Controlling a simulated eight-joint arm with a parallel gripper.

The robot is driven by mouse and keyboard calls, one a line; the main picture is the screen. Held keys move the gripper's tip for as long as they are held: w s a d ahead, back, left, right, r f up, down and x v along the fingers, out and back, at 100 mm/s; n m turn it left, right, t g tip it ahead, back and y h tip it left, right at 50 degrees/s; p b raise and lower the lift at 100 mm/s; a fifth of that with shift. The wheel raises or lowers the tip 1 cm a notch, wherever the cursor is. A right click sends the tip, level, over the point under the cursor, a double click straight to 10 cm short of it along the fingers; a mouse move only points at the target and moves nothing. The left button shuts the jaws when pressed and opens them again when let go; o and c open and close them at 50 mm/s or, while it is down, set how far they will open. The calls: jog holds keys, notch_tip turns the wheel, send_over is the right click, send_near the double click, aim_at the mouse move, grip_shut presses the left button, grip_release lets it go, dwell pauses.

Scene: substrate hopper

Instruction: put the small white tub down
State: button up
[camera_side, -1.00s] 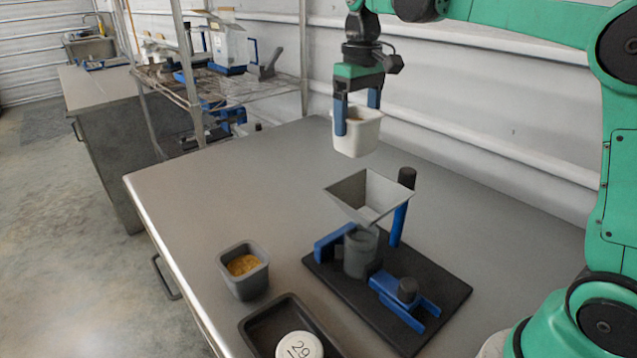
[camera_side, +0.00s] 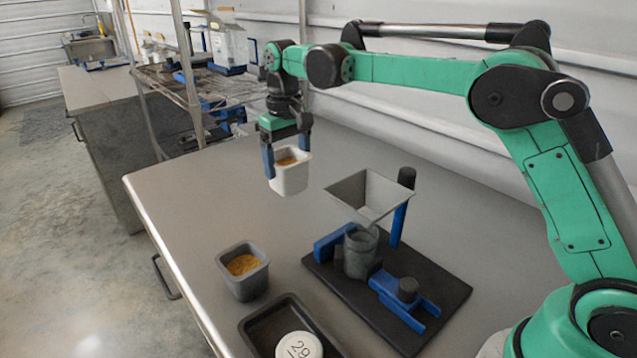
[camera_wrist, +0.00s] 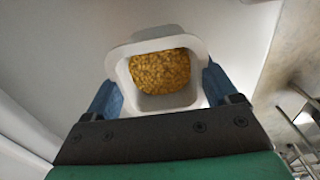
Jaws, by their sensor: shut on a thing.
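The small white tub (camera_side: 290,178) is held between the blue fingers of my gripper (camera_side: 287,158), upright and above the table's far left part. In the wrist view the tub (camera_wrist: 185,101) sits between both fingers of my gripper (camera_wrist: 160,95), with golden-brown grains (camera_wrist: 160,71) inside. My gripper is shut on it. The tub appears clear of the table top; the exact height is hard to tell.
A grey hopper (camera_side: 355,188) stands over a grey jar (camera_side: 361,255) on a black base (camera_side: 425,270), right of the tub. A grey tub (camera_side: 243,283) with grains and a dark tray (camera_side: 257,331) holding a round white lid (camera_side: 299,346) stand nearer. The table (camera_side: 190,200) is clear at left.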

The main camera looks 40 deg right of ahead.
aim_at(275, 188)
jog(key=shift+w+a+f, duration=0.25)
jog(key=shift+a+f, duration=0.35)
jog(key=shift+f, duration=0.05)
jog(key=shift+w+a+f, duration=0.25)
jog(key=shift+a+f, duration=0.3)
jog(key=shift+f, duration=0.05)
notch_tip(275, 188, down, 8)
jog(key=shift+a+r, duration=0.1)
jog(key=shift+r, duration=0.05)
jog(key=o, duration=0.9)
jog(key=shift+c, duration=0.2)
notch_tip(275, 188, up, 12)
jog(key=shift+r, duration=0.1)
